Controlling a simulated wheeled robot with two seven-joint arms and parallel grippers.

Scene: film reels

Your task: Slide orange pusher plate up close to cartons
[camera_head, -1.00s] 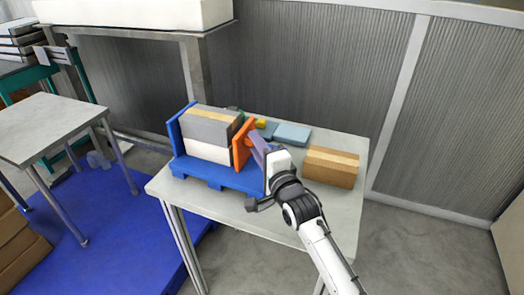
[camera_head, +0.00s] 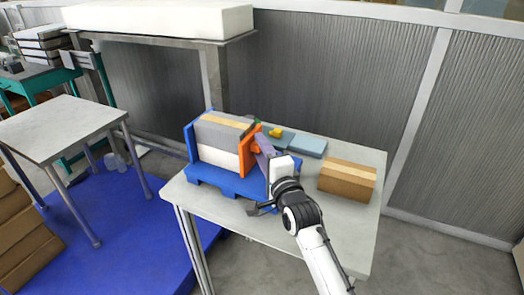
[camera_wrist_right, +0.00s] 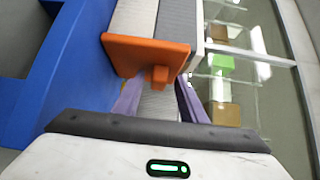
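The cartons (camera_head: 218,147), grey over white with a tan strip on top, stand in a blue holder (camera_head: 232,184) on the table. The upright orange pusher plate (camera_head: 247,153) stands at their right side, with little or no visible gap; I cannot tell whether it touches. In the right wrist view the plate (camera_wrist_right: 140,55) shows its orange knob (camera_wrist_right: 160,77). My right gripper (camera_wrist_right: 159,97) has its purple fingers apart on either side of the knob, with space beside it. In the head view this gripper (camera_head: 264,146) is right of the plate. My left gripper is out of view.
A brown carton (camera_head: 347,180) stands on the table (camera_head: 325,218) to the right. Flat blue-grey boxes (camera_head: 309,147) and a small yellow item (camera_head: 275,132) lie behind my right gripper. The table's front right part is clear.

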